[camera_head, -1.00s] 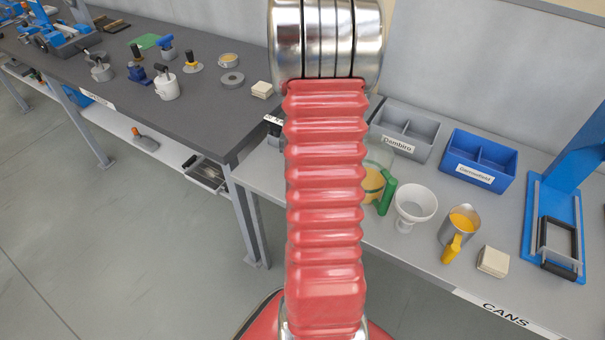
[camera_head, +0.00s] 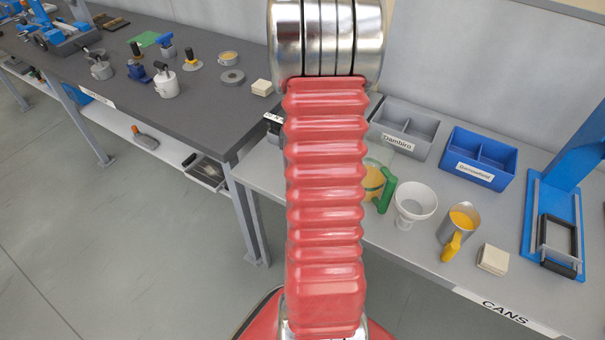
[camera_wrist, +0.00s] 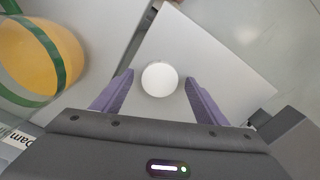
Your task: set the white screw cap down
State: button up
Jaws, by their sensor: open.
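The white screw cap (camera_wrist: 159,79) shows in the wrist view as a round white disc. It lies between the fingertips of my gripper (camera_wrist: 160,88), over a light grey surface. My gripper is open, with a gap on either side of the cap. I cannot tell from this angle whether the cap rests fully on the surface. In the head view my arm hides the cap and the gripper.
A jug with yellow contents and a green handle (camera_head: 385,194) stands close by; it fills the wrist view's left (camera_wrist: 40,55). A white funnel (camera_head: 414,202), a metal scoop (camera_head: 460,222), a grey bin (camera_head: 404,128) and a blue bin (camera_head: 478,158) stand on the bench.

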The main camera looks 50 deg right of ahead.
notch_tip(320, 180, up, 12)
jog(key=shift+r, duration=0.2)
dwell(0.8)
jog(key=w+a+r+n+t+h, duration=0.1)
jog(key=w+a+r+n, duration=0.2)
jog(key=a, duration=0.6)
jog(key=w+a+r+n+t, duration=0.1)
jog(key=w+a+r+n, duration=0.1)
jog(key=a+r, duration=0.5)
jog(key=s+a+r+n+t, duration=0.1)
jog(key=s+a+n, duration=0.2)
jog(key=a, duration=0.7)
jog(key=s+a+n+t+y, duration=0.1)
jog(key=s+a+n, duration=0.3)
jog(key=a, duration=0.7)
jog(key=shift+a+r+t, duration=0.3)
jog(key=shift+r+t, duration=0.05)
jog(key=shift+t, duration=0.45)
